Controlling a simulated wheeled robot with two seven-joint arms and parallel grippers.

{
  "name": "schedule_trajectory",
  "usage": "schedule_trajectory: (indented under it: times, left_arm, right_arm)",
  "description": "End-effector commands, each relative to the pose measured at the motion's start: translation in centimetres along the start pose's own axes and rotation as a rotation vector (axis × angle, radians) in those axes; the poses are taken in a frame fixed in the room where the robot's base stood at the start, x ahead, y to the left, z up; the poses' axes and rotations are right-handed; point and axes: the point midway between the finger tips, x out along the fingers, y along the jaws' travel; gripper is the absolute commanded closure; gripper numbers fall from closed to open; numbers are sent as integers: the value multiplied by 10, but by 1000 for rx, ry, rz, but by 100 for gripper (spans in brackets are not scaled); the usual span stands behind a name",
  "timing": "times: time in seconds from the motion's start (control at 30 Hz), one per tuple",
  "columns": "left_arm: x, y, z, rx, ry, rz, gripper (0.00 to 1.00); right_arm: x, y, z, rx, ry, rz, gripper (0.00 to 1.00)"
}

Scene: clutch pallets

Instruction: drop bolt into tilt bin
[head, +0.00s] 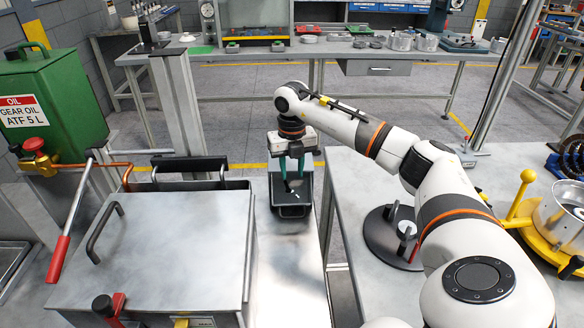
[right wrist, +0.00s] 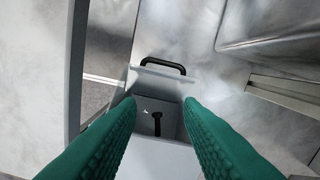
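The tilt bin (head: 292,211) is a small dark open bin standing on the metal bench in the middle of the head view. In the right wrist view the bin (right wrist: 158,78) shows a pale rim and a black handle. A dark bolt (right wrist: 157,124) appears inside it, between my fingers in the picture and touching neither. My right gripper (head: 291,178) points down over the bin, its teal fingers near or within the opening. In the right wrist view the gripper (right wrist: 160,104) is open with a wide gap. My left gripper is not in view.
A metal box with a lid handle (head: 155,245) stands left of the bin. A green oil can (head: 50,100) with a red-handled tap is at far left. A yellow fixture with a metal housing (head: 560,215) is on the right bench. Bare bench lies in front of the bin.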

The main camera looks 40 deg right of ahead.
Motion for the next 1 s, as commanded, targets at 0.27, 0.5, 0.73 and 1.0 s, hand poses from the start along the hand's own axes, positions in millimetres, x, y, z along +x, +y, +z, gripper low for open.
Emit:
schedule_trajectory:
  times: [0.27, 0.5, 0.73, 1.0]
  left_arm:
    - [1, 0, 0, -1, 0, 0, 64]
    - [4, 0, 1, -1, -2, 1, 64]
    - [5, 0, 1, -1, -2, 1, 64]
    - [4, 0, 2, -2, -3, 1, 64]
  right_arm:
    - [-7, 0, -1, 0, 3, -2, 67]
    - [-52, -1, -1, 0, 6, -4, 67]
    - [-98, -1, 0, -1, 3, -2, 67]
    - [-120, 0, 0, 0, 1, 0, 67]
